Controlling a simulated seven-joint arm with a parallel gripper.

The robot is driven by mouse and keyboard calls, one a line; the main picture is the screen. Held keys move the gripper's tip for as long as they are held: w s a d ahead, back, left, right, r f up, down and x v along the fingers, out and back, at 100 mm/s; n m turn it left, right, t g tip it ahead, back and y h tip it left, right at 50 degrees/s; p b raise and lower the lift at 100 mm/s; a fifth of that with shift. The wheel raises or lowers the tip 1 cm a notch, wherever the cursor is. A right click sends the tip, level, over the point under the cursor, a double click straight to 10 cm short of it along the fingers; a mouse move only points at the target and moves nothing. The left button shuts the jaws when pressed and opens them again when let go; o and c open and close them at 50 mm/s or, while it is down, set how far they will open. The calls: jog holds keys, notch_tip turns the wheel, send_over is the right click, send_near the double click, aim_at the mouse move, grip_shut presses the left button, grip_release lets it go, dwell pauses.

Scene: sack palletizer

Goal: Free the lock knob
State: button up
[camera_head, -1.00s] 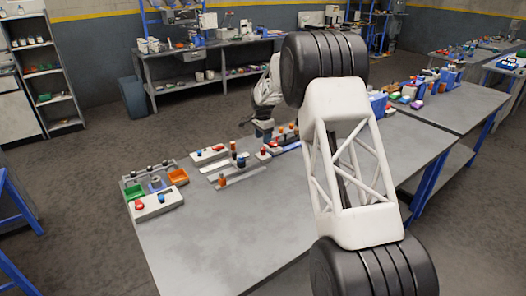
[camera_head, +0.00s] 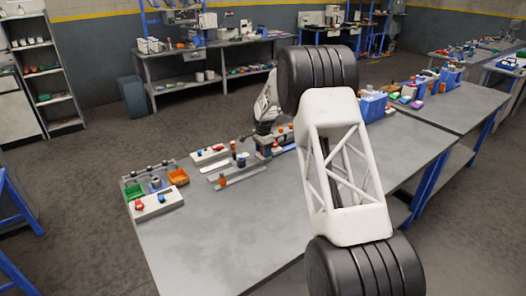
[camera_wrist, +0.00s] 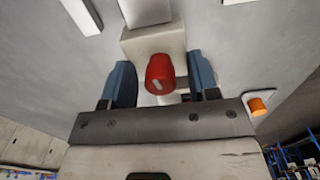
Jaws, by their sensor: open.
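A red knob (camera_wrist: 159,74) with a pale mark on its face sits on a pale block in the wrist view. I take it to be the lock knob. My gripper (camera_wrist: 160,66) is open, with one blue finger on each side of the knob and a visible gap on both sides. In the head view my gripper (camera_head: 264,150) is low over the fixtures at the table's far edge. Which fixture it is at is hard to make out there.
An orange knob (camera_wrist: 257,104) stands right of my gripper in the wrist view. On the grey table (camera_head: 220,235), a green bin (camera_head: 134,191), an orange bin (camera_head: 178,177) and a box with a red button (camera_head: 156,203) lie to the left. The table's front is clear.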

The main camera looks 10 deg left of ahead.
jog(key=c, duration=0.9)
jog(key=shift+n, duration=0.5)
jog(key=n, duration=0.3)
jog(key=shift+n, duration=0.3)
jog(key=n, duration=0.3)
jog(key=shift+n, duration=0.3)
jog(key=n, duration=0.3)
jog(key=shift+n, duration=2.4)
